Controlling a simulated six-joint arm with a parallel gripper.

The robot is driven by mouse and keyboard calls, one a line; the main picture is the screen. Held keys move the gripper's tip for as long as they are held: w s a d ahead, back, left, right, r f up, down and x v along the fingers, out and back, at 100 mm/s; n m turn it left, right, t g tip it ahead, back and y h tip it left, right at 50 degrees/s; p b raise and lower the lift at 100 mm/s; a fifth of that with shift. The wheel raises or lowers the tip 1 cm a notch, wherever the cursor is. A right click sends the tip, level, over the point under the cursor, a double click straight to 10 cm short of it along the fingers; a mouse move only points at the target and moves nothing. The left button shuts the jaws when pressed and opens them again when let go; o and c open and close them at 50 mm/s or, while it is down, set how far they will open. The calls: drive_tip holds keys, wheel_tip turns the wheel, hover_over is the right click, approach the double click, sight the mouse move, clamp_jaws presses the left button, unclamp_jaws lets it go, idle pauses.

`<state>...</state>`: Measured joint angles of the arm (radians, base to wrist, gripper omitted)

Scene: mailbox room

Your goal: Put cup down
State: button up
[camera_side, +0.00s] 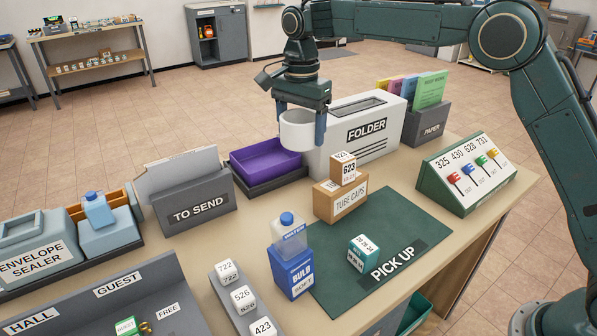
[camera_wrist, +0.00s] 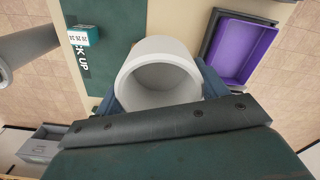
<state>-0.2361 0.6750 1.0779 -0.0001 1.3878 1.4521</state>
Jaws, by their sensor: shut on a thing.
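A white cup (camera_side: 298,131) is held between the two blue fingers of my gripper (camera_side: 301,125) in the side view. It hangs above the back of the table, in front of the folder box and beside the purple tray. In the wrist view the cup (camera_wrist: 160,75) sits between the fingers with its open mouth facing the camera, and its inside looks empty. My gripper is shut on the cup. The cup appears raised clear of the table.
The purple tray (camera_side: 263,160) is left of the cup, and the white folder box (camera_side: 352,140) is right. The mat's right part is clear.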

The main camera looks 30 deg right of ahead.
drive_tip(key=n, duration=0.2)
hover_over(258, 234)
drive_tip(key=f, duration=0.1)
drive_tip(key=shift+f, duration=0.1)
wheel_tip(258, 234, down, 20)
drive_tip(key=shift+r, duration=0.1)
idle(0.9)
drive_tip(key=o, duration=0.9)
drive_tip(key=shift+o, duration=0.2)
